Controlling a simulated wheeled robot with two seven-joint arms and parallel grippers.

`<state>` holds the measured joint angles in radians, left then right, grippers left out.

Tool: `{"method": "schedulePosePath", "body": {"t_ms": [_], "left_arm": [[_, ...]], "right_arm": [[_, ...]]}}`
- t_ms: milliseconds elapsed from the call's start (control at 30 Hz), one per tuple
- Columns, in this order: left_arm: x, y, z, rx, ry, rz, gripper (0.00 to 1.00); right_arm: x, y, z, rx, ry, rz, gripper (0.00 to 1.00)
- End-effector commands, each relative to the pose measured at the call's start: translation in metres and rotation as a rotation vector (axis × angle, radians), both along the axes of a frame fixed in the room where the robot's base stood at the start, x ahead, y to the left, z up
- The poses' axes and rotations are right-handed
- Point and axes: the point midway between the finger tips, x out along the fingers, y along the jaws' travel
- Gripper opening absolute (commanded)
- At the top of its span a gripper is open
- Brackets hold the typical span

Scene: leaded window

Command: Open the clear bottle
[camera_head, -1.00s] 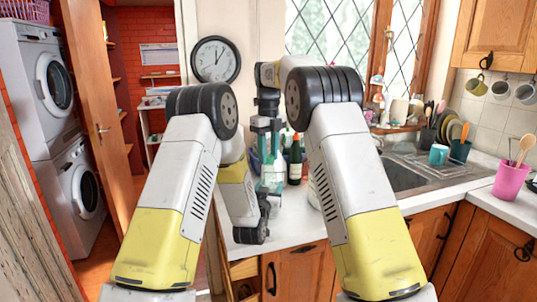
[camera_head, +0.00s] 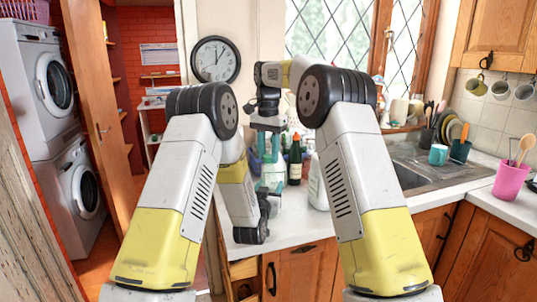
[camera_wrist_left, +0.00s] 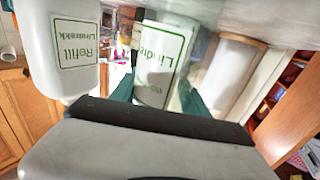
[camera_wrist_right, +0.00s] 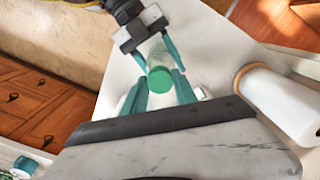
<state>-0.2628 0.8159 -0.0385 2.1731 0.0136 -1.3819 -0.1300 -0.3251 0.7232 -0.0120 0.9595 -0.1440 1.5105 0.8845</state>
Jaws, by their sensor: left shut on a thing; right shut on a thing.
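The clear bottle (camera_wrist_right: 156,52) is a pale see-through bottle with a green cap (camera_wrist_right: 161,80). My left gripper (camera_wrist_right: 153,51) is shut around its body. In the head view the bottle (camera_head: 272,172) is upright over the counter, largely covered by the teal fingers. My right gripper (camera_head: 269,140) comes from above; its fingers close on the cap in the right wrist view (camera_wrist_right: 160,84). I cannot tell whether cap and bottle are apart.
A white bottle (camera_head: 318,185) and a dark bottle (camera_head: 295,160) stand close on the right. A white paper roll (camera_wrist_right: 285,105) is beside the work. The sink (camera_head: 405,175) lies farther right. The counter front (camera_head: 290,232) is bare.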

Motion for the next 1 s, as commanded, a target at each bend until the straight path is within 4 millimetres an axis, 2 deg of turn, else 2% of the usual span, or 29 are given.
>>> {"method": "schedulePosePath", "body": {"t_ms": [100, 1000], "left_arm": [[-0.0001, 0.0, 0.0002, 0.0, -0.001, 0.0, 0.0], [-0.0003, -0.0002, 0.0001, 0.0, 0.0, -0.001, 0.0]], "right_arm": [[0.0007, -0.0011, 0.0003, 0.001, -0.001, 0.281, 0.0], [0.0009, -0.001, 0.0016, 0.001, -0.001, 2.456, 0.0]]}}
